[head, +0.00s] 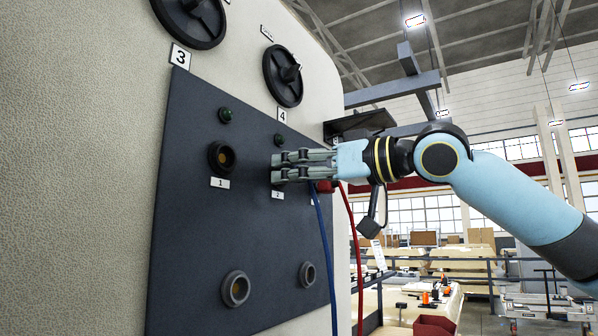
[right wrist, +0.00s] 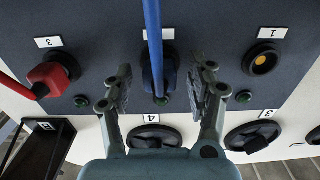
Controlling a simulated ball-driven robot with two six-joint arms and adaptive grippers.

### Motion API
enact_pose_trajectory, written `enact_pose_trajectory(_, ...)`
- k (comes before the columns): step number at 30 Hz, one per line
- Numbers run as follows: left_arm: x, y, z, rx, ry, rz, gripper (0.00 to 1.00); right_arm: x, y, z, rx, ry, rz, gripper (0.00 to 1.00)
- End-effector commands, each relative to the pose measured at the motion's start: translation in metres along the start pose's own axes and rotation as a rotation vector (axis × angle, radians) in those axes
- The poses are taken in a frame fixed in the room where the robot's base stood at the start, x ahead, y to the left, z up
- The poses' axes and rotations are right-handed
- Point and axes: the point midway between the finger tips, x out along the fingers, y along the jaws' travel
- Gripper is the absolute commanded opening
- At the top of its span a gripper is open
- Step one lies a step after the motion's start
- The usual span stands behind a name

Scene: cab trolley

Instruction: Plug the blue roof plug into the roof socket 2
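The blue roof plug (right wrist: 156,74) sits at roof socket 2 in the right wrist view, with its blue cable (right wrist: 153,25) running toward the top of that picture. It looks seated, but its depth cannot be told. Socket 2's dark ring (right wrist: 171,68) shows only partly around the plug. In the head view, my right gripper (head: 277,168) hides socket and plug just above the label 2 (head: 278,195), and the blue cable (head: 325,245) hangs below. The right fingers are open, one on each side of the plug, with gaps. My left gripper is not in view.
A red plug (right wrist: 49,78) is in socket 3, beside socket 2, with its red cable hanging. Socket 1 (head: 221,158) and two lower sockets (head: 236,288) are empty. Black handwheels (head: 284,76) protrude above the dark panel (head: 190,230). Green lamps sit above the sockets.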

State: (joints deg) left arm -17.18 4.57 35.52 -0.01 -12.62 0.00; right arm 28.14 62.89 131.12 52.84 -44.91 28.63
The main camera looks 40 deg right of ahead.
Motion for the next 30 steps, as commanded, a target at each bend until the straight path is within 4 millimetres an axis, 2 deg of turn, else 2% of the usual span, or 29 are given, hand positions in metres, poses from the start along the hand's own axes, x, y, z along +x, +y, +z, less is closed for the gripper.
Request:
enact_pose_trajectory(8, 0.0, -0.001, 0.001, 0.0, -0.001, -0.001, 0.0, 0.0, 0.0, -0.001, 0.0, 0.001, 0.0, 0.59)
enact_pose_trajectory(11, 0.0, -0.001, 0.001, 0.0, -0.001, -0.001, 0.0, 0.0, 0.0, -0.008, 0.001, 0.005, 0.001, 0.59)
enact_pose_trajectory(24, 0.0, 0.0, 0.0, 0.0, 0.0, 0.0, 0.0, 0.0, -0.001, -0.079, 0.002, 0.007, -0.004, 0.59)
enact_pose_trajectory(30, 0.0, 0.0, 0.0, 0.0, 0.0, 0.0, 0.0, 0.0, 0.0, -0.097, 0.001, 0.003, -0.001, 0.59)
